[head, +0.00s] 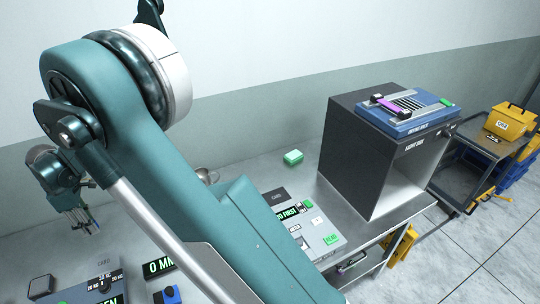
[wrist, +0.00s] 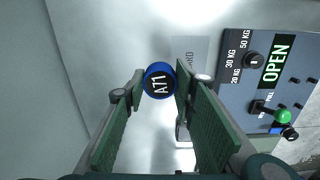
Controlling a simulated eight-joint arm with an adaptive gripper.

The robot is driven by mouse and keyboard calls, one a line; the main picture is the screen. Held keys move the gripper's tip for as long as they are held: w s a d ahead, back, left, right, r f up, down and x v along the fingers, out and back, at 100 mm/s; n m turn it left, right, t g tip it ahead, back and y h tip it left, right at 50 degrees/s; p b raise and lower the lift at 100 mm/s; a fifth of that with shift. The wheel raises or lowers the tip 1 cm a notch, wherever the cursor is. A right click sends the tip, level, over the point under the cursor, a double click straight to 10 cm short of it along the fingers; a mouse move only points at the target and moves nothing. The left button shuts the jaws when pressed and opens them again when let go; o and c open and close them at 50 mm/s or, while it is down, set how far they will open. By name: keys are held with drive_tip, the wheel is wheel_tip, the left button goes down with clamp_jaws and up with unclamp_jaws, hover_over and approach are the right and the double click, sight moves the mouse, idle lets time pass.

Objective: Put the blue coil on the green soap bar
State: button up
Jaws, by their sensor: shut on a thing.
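The blue coil (wrist: 159,80), a small round thing with a dark face marked A71, sits between my fingertips in the wrist view. My gripper (wrist: 158,88) is shut on it, with a finger on each side. In the head view my gripper (head: 88,226) is at the far left, above the bench; the coil is too small to make out clearly there. The green soap bar (head: 293,157) lies on the metal bench near the wall in the head view, well to the right of my gripper. The soap bar is not in the wrist view.
A grey panel with an OPEN display (wrist: 275,62) and knobs is at the right of the wrist view. In the head view, another panel (head: 312,228) lies in front of the soap bar. A dark open box (head: 362,140) stands to its right. My arm crosses the middle.

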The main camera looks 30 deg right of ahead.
wheel_tip(320, 180, up, 8)
drive_tip(key=w+d+m, duration=0.3)
drive_tip(key=w+d, duration=0.3)
drive_tip(key=d, duration=0.8)
drive_tip(key=w+d+m+p, duration=0.1)
drive_tip(key=w+d+m, duration=0.4)
drive_tip(key=d, duration=1)
drive_tip(key=w+d+m, duration=0.2)
drive_tip(key=w+d, duration=0.5)
drive_tip(key=d, duration=0.7)
drive_tip(key=m+p, duration=0.1)
drive_tip(key=m, duration=0.9)
hover_over(294, 154)
wheel_tip(294, 154, down, 4)
drive_tip(key=f, duration=0.1)
drive_tip(key=shift+w, duration=0.1)
drive_tip(key=shift+f, duration=0.15)
drive_tip(key=shift+f, duration=3.05)
